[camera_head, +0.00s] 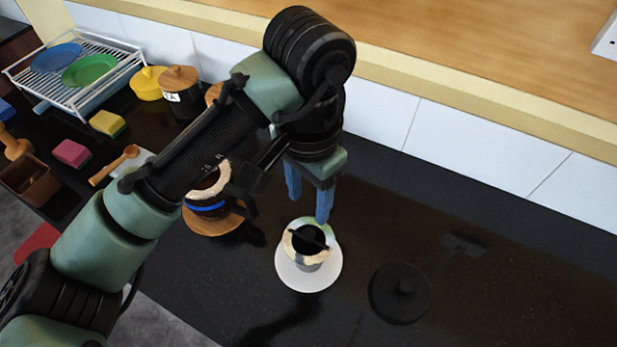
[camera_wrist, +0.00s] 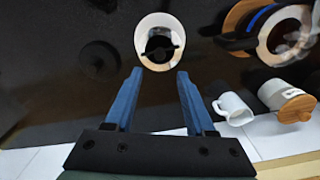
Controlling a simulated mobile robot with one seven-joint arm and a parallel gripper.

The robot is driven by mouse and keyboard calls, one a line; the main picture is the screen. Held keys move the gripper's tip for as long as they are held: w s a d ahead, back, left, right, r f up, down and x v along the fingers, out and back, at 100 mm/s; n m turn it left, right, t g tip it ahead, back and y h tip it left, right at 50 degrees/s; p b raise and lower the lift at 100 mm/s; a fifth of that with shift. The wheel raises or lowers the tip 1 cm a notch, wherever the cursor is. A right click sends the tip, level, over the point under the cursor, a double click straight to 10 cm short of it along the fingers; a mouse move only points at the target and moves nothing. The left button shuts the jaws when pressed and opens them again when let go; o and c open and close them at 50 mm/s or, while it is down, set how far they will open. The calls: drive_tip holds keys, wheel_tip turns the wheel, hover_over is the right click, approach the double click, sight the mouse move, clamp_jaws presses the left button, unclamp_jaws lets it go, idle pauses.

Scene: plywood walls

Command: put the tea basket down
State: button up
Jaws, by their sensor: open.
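The tea basket (camera_head: 307,262) stands upright on a round white saucer (camera_head: 308,285); it has a pale rim, a dark inside and a dark bar across its top. It also shows in the wrist view (camera_wrist: 160,55), straight ahead of the fingertips. My gripper (camera_head: 308,207) has blue fingers, spread apart with nothing between them. In the head view they hang just above and behind the basket. In the wrist view the gripper (camera_wrist: 160,73) points at the basket without closing on it.
A glass pot with a blue band (camera_head: 210,207) stands on a wooden coaster to the left, partly hidden by my arm. A black lid (camera_head: 400,292) lies right of the saucer. A white mug (camera_wrist: 233,108) shows in the wrist view. The dark counter is clear at right.

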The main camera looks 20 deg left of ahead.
drive_tip(key=w+d+r+m+t+h, duration=0.2)
drive_tip(key=w+d+r+t+h, duration=0.35)
drive_tip(key=d+r, duration=0.7)
drive_tip(key=w+d+r+m+t+h, duration=0.1)
drive_tip(key=w+d+r+t+h, duration=0.1)
drive_tip(key=w+d+r+t, duration=1.05)
drive_tip(key=s+a+r+n+t, duration=0.1)
drive_tip(key=s+a+r+t, duration=0.1)
drive_tip(key=s+r, duration=0.4)
drive_tip(key=s+a+r+n+t, duration=0.1)
drive_tip(key=s+a+r, duration=0.25)
drive_tip(key=r, duration=0.45)
drive_tip(key=s+a+r+n+t+y, duration=0.5)
drive_tip(key=s+a+t+y, duration=0.1)
drive_tip(key=s+a+y, duration=0.1)
drive_tip(key=shift+s+r, duration=0.15)
drive_tip(key=shift+s, duration=0.55)
drive_tip(key=shift+y, duration=0.25)
